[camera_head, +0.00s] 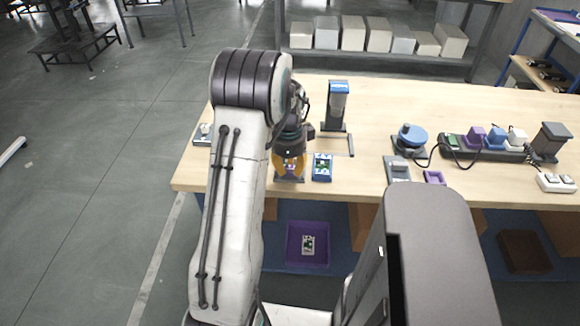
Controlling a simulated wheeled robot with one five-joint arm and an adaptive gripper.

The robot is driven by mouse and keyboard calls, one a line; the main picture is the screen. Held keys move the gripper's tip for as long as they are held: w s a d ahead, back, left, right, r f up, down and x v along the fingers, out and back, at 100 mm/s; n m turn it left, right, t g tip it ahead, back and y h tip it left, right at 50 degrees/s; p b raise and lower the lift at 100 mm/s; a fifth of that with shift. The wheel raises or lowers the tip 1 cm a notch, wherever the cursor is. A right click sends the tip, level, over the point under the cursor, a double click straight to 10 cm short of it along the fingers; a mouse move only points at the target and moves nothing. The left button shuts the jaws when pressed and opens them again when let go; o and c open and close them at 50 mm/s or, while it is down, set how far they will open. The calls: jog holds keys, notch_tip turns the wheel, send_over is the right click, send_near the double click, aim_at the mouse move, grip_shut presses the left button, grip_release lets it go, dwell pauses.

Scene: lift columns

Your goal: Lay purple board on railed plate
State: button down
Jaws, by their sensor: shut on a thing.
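My gripper (289,166) is low over the front of the wooden table, its orange fingers pointing down. It is shut on a small purple board (290,172), of which only a little shows between the fingers. A dark grey plate (289,180), which seems to be the railed plate, is directly under the gripper. My gripper and the board hide most of it, and its rails cannot be made out. I cannot tell whether the board touches the plate.
A blue device with a green board (322,167) stands close to the right of the gripper. Behind it is a blue-topped stand (338,103). Farther right are a blue round fixture (411,138) and a strip with coloured plugs (484,146). A purple tray (292,255) sits on the lower shelf.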

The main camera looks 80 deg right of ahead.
jog(key=shift+f, duration=0.2)
dwell(0.5)
jog(key=c, duration=0.5)
grip_release()
dwell(0.3)
jog(key=shift+r+p, duration=1.95)
jog(key=shift+r, duration=1.05)
